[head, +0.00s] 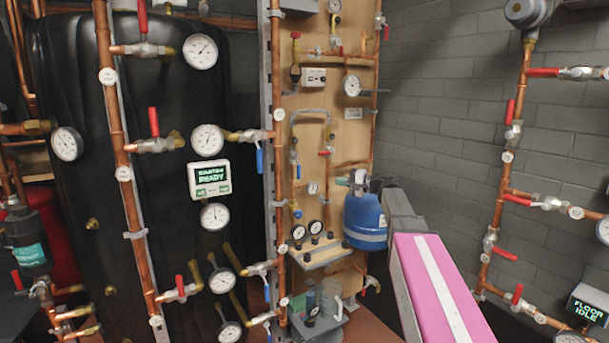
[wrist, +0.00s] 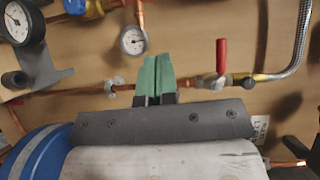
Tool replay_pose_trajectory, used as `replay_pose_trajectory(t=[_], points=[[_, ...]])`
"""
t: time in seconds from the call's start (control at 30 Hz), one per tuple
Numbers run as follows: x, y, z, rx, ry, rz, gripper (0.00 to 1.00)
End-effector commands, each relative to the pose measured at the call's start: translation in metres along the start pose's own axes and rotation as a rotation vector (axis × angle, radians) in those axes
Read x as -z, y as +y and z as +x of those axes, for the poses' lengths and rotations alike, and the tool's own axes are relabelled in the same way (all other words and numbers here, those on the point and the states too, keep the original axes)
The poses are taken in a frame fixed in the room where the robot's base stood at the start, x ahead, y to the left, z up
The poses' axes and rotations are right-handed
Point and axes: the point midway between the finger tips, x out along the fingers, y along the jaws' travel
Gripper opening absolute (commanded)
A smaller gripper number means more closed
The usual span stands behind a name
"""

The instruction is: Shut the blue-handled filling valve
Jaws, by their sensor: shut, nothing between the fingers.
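A small blue fitting (head: 297,212) with brass next to it sits low on the left pipe of the wooden panel; I cannot tell whether it is the filling valve's handle. A blue part (wrist: 75,6) with brass is cut off by the top edge in the wrist view. My gripper (wrist: 152,75) is shut and empty, its green fingertips together in front of a copper pipe. It lies below and right of the blue part. The fingertips overlap the pipe in view; contact cannot be told.
A red lever (wrist: 221,55) stands right of my fingertips, beside a braided hose (wrist: 299,40). A small gauge (wrist: 132,40) is just above them. Blue levers (head: 259,161) hang on the left copper pipe.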

Motion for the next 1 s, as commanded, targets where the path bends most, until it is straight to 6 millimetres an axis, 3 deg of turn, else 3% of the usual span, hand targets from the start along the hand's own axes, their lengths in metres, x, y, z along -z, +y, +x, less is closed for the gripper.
replay_pose_trajectory(t=[0.17, 0.57, 0.77, 1.0], points=[[0.006, -0.018, 0.0, 0.049, -0.001, 0.006, 0.0], [0.006, -0.018, 0.003, 0.049, -0.002, 0.006, 0.0], [0.006, -0.019, 0.028, 0.049, -0.004, 0.006, 0.0], [0.007, -0.021, 0.074, 0.048, -0.004, 0.006, 0.0]])
